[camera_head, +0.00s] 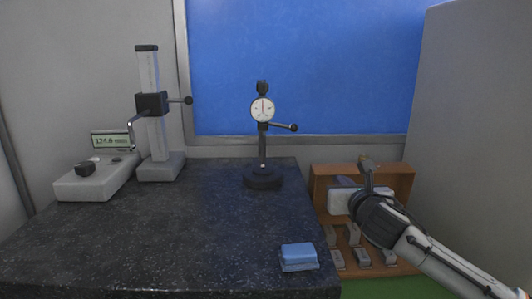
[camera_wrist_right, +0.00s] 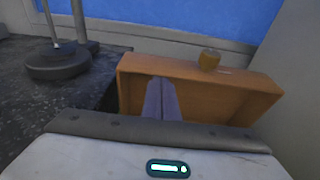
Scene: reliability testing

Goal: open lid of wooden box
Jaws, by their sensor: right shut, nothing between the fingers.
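The wooden box (camera_head: 407,267) is at the lower right, beside the dark table, with several grey blocks in it. Its orange-brown lid (camera_head: 403,182) stands raised at the back, its hollow inner side facing me; it also shows in the wrist view (camera_wrist_right: 225,98). A brass-coloured knob (camera_wrist_right: 209,60) sits at the lid's upper edge. My right gripper (camera_head: 338,183) is in front of the lid, partly hiding it. Its fingers (camera_wrist_right: 161,84) are shut and empty, overlapping the lid in the wrist view; I cannot tell whether they touch it. My left gripper is not in view.
The dark stone table (camera_head: 190,235) fills the left. A blue block (camera_head: 298,256) lies near its right edge. A dial gauge stand (camera_head: 262,178) and a height gauge (camera_head: 153,105) stand farther back. A grey wall panel (camera_head: 470,140) is close on the right.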

